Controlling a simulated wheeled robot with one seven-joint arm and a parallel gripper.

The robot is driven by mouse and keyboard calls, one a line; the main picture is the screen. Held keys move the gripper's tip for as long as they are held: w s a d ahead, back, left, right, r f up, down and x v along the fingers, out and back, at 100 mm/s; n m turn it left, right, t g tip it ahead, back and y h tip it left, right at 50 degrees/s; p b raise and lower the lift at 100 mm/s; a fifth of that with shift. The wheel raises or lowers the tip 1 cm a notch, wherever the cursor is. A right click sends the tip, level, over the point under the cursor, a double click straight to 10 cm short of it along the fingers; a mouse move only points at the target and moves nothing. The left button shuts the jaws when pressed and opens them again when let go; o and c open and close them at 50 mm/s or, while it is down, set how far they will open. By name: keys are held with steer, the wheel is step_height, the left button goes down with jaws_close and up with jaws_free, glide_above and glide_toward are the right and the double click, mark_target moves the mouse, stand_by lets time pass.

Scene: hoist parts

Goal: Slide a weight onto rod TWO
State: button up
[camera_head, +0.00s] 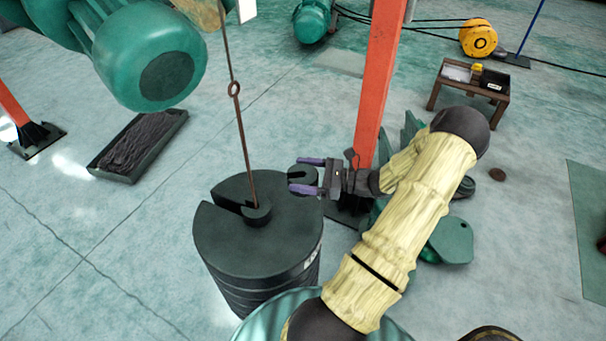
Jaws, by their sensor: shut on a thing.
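My gripper (307,175), with purple fingertips, is shut on a small dark slotted weight (298,174). The weight is just right of the rod, near the upper right edge of a large stack of dark slotted weights (225,245). The height of the held weight above the stack is hard to tell. A thin brown rod (244,145) with a ring partway up hangs down into the middle of the stack. A small dark collar (258,215) sits around its foot. I see no readable number on the rod.
A red post (379,85) stands just behind my gripper. Large green machinery (150,55) hangs at the upper left. A dark tray (140,145) lies on the floor at left. A small wooden table (470,85) stands at the back right. Floor at the right is mostly clear.

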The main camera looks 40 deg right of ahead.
mark_target(253, 188)
steer(key=shift+w+a, duration=0.2)
steer(key=shift+a, duration=0.15)
steer(key=w+a+f+b, duration=0.2)
steer(key=w+a, duration=0.4)
steer(key=a, duration=0.5)
steer(key=shift+b, duration=0.4)
stand_by(2.8)
steer(key=shift+w+a, duration=0.2)
steer(key=shift+a, duration=0.05)
